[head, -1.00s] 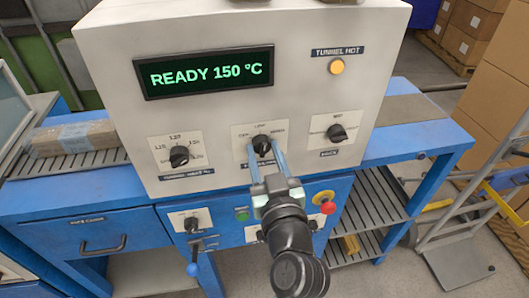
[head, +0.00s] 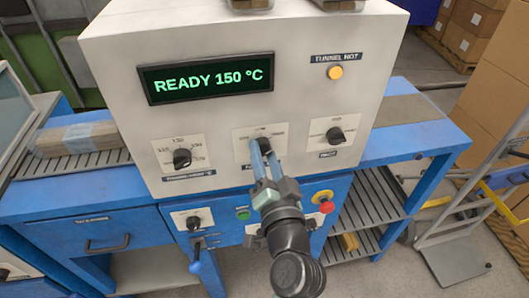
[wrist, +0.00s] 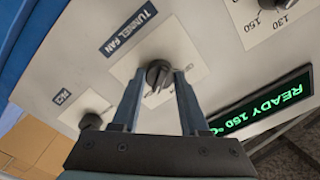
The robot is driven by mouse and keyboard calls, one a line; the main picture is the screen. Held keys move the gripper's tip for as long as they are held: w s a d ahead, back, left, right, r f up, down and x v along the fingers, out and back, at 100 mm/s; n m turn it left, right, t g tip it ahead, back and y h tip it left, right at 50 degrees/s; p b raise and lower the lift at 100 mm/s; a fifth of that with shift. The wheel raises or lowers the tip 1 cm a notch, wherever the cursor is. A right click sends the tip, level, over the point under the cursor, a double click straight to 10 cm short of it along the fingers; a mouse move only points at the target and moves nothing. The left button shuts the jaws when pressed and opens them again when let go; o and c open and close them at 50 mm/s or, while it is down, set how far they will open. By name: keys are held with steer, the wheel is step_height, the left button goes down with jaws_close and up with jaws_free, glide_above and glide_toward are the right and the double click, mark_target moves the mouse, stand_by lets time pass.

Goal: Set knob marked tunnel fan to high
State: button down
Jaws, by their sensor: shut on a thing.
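The tunnel fan knob (wrist: 158,74) is a dark round knob on a pale plate, with the label "TUNNEL FAN" (wrist: 128,29) beside it in the wrist view. In the head view the knob (head: 264,146) is the middle one of three on the white panel, partly hidden by my fingers. My gripper (wrist: 160,80) is shut on this knob, with one blue finger on each side. It also shows in the head view (head: 262,152), reaching up from below. The knob's exact setting is too small to read.
A display (head: 208,78) reads "READY 150 °C". Another knob (head: 182,158) is at the left and one (head: 335,134) at the right. An amber lamp (head: 336,72) marked "TUNNEL HOT" is above. A red button (head: 326,207) is below right of my gripper.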

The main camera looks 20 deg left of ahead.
steer(key=shift+m, duration=0.5)
steer(key=shift+c, duration=2.1)
jaws_free()
steer(key=b+v, duration=0.2)
steer(key=v, duration=1.1)
